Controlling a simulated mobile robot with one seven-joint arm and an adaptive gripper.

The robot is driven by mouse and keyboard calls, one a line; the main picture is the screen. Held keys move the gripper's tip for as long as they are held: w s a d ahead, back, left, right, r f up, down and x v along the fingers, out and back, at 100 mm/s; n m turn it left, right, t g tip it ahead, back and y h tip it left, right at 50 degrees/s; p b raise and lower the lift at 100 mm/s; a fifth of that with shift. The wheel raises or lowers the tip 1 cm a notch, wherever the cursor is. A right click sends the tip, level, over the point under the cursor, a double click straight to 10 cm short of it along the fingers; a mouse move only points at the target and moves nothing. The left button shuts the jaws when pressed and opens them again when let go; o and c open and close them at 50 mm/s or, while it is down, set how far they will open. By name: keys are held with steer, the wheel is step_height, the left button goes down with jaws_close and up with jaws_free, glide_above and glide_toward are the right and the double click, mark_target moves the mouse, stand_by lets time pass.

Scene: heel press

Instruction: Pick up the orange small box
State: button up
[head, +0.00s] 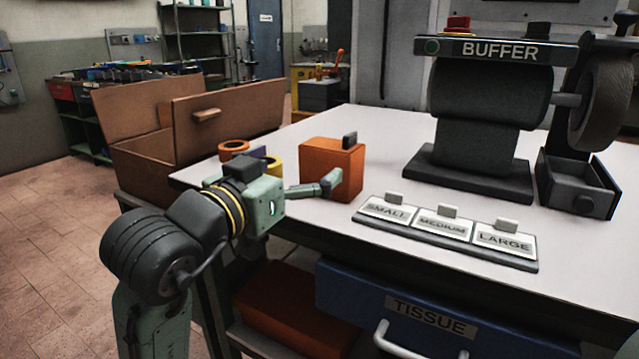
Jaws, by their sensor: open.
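The orange small box (320,157) stands upright on the white table near its left end, with a dark grip on its top. My gripper (331,185) reaches in from the left, low at the front of the box. One finger shows clearly and overlaps the box's lower front in the picture. I cannot tell whether it touches the box. The jaws are open, and the other finger is hard to make out.
Tape rolls (233,147) lie left of the box. A cardboard box (220,118) stands beyond the table's left edge. A label strip (440,245) reading small, medium, large lies front right, before the buffer machine (490,100). A blue tissue drawer (345,300) is below.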

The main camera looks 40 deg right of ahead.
mark_target(323, 152)
steer(key=p+x, duration=0.1)
steer(key=x, duration=1)
steer(key=shift+s+p, duration=0.2)
steer(key=shift+p, duration=0.2)
steer(key=shift+c, duration=0.5)
steer(key=c, duration=1)
